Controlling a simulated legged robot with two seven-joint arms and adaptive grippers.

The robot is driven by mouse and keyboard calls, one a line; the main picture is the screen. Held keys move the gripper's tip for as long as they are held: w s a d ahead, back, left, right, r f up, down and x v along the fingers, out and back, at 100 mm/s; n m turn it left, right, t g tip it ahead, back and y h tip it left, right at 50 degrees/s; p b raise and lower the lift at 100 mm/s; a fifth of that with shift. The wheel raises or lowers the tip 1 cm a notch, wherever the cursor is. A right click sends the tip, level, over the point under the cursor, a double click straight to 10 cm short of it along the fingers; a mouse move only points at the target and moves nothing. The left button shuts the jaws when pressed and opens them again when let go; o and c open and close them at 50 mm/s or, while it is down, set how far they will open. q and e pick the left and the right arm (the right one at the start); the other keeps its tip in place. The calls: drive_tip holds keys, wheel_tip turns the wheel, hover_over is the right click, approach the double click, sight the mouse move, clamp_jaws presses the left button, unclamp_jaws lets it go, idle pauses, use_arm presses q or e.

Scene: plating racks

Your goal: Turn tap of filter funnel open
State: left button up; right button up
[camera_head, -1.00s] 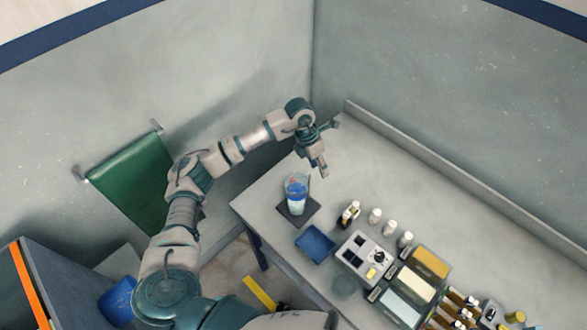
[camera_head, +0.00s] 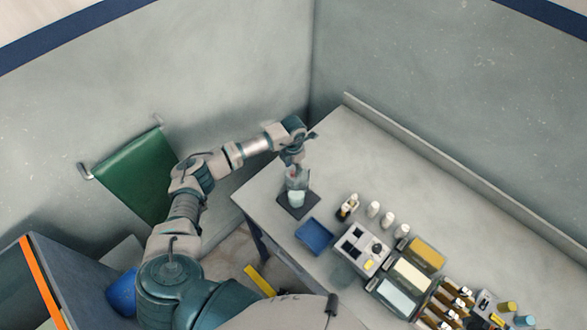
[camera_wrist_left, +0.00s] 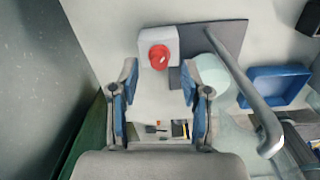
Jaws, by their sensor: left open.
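The filter funnel (camera_head: 297,193) stands on a dark square mat (camera_head: 284,203) near the left end of the table. In the left wrist view a round red knob (camera_wrist_left: 159,56), which looks like the tap, sits on a white block beside a pale round vessel (camera_wrist_left: 212,74). My left gripper (camera_head: 297,168) is over the top of the funnel in the head view and partly hides it. In the left wrist view my left gripper (camera_wrist_left: 159,82) is open, with the red knob just beyond and between its fingertips. I cannot tell whether they touch it. My right gripper does not show.
A blue tray (camera_head: 314,236) lies right of the mat. Beyond it are small bottles (camera_head: 373,209), a grey rack (camera_head: 363,250) and several filled trays. A curved grey bar (camera_wrist_left: 245,85) crosses the left wrist view right of the gripper. The table's back right stretch is clear.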

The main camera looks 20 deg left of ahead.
sight(293, 174)
use_arm(q)
drive_tip(key=shift+a+f, duration=0.2)
drive_tip(key=shift+f, duration=1.15)
drive_tip(key=shift+d, duration=0.1)
drive_tip(key=shift+d+r, duration=0.1)
clamp_jaws()
drive_tip(key=shift+w+m+b, duration=0.1)
drive_tip(key=shift+m+b, duration=0.5)
unclamp_jaws()
